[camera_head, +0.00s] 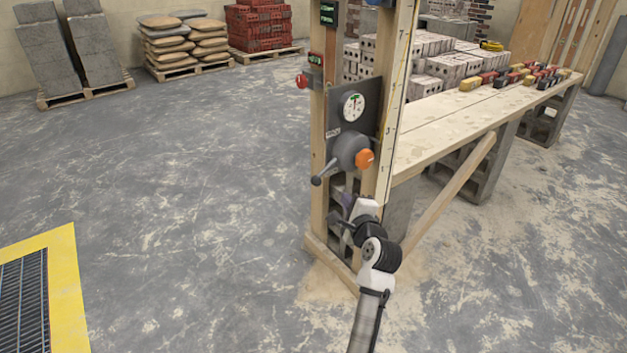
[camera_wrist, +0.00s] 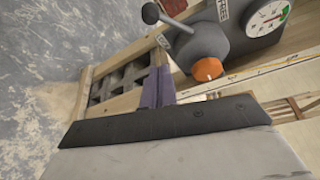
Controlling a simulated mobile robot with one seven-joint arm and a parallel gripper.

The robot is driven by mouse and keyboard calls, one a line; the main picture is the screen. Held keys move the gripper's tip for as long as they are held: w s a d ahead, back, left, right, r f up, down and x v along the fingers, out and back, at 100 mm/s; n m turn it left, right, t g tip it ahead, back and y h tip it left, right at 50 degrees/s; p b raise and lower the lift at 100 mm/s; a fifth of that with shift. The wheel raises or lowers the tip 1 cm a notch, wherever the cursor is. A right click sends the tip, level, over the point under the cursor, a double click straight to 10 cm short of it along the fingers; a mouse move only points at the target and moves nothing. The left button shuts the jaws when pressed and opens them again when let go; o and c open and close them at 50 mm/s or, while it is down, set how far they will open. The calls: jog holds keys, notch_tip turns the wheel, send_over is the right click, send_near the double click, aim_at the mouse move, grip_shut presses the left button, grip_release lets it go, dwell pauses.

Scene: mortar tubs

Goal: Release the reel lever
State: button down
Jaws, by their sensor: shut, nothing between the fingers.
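A grey reel hub (camera_head: 350,148) sits on a dark plate on the wooden post frame, with an orange knob (camera_head: 364,159) on its right. A lever (camera_head: 327,171) with a black ball end slants down and left from the hub. The wrist view shows the hub (camera_wrist: 222,40), the orange knob (camera_wrist: 207,69) and the lever's black ball (camera_wrist: 151,13) toward the top. My gripper (camera_head: 347,198) is just below the hub, apart from the lever. Its purple fingers (camera_wrist: 160,68) are closed together and empty, in front of the frame.
A round dial (camera_head: 353,107) is above the hub, and a red button (camera_head: 302,80) is on the frame's left side. A long wooden bench (camera_head: 450,125) extends right, with a diagonal brace (camera_head: 450,195) beneath. A yellow-edged floor grate (camera_head: 62,275) is at lower left. The floor between is clear.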

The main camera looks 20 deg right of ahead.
jog(key=shift+s+d+f, duration=0.1)
jog(key=shift+d+f, duration=0.15)
jog(key=shift+d, duration=0.05)
jog(key=w+f, duration=0.1)
jog(key=w, duration=0.9)
jog(key=a, duration=0.2)
jog(key=s+a+r+p, duration=0.1)
jog(key=shift+a+r+p, duration=0.1)
jog(key=shift+r+p, duration=0.05)
jog(key=shift+p, duration=0.2)
